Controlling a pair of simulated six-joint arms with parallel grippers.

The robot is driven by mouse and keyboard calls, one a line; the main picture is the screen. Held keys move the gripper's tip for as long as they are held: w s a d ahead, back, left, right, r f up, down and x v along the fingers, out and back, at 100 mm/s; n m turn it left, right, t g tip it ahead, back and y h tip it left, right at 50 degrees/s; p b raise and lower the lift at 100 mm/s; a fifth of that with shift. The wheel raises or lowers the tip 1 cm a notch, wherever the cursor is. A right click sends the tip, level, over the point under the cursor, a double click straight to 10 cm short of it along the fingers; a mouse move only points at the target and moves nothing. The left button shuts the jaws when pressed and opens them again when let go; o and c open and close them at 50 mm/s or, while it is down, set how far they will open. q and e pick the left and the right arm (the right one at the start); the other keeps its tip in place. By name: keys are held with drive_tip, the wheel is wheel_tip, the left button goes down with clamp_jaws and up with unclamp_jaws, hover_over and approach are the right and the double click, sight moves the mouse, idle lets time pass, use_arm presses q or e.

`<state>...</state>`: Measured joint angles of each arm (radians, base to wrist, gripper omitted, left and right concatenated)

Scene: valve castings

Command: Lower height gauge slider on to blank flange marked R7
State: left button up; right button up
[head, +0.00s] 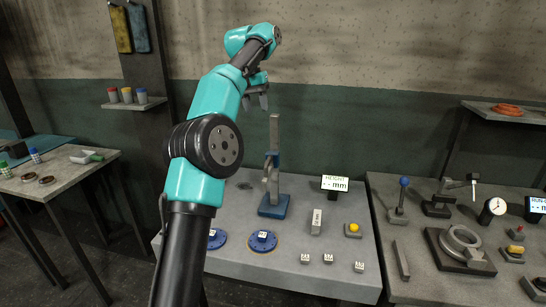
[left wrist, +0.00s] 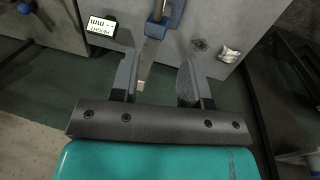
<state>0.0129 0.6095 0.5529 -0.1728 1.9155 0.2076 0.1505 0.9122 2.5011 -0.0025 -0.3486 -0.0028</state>
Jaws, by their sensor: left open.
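The height gauge stands on the middle bench in the head view, with a blue base (head: 273,206), a grey upright column (head: 274,132) and a slider (head: 270,165) partway up. Two blue round flanges, a left one (head: 217,238) and a right one (head: 262,241), lie in front of it with white tags too small to read. My left gripper (head: 260,92) is open and empty, close to the column's top. In the left wrist view, the column (left wrist: 149,58) shows between the fingers of the gripper (left wrist: 158,88), with no visible contact. My right gripper is not in view.
A height display (head: 335,184) stands right of the gauge, and appears in the left wrist view (left wrist: 101,28). A grey block (head: 316,222), a yellow button (head: 353,229) and several small white cubes (head: 328,258) occupy the bench's right part. Another bench (head: 385,215) stands further right.

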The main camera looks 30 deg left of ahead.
sight(268, 159)
use_arm(q)
drive_tip(key=shift+f, duration=0.2)
drive_tip(key=d+f, duration=0.1)
drive_tip(key=f, duration=0.4)
drive_tip(key=d+f, duration=0.1)
drive_tip(key=f, duration=0.5)
drive_tip(key=w+d+f, duration=0.1)
drive_tip(key=f, duration=0.4)
drive_tip(key=shift+d+f, duration=0.1)
drive_tip(key=shift+f, duration=0.3)
drive_tip(key=shift+c, duration=0.4)
clamp_jaws()
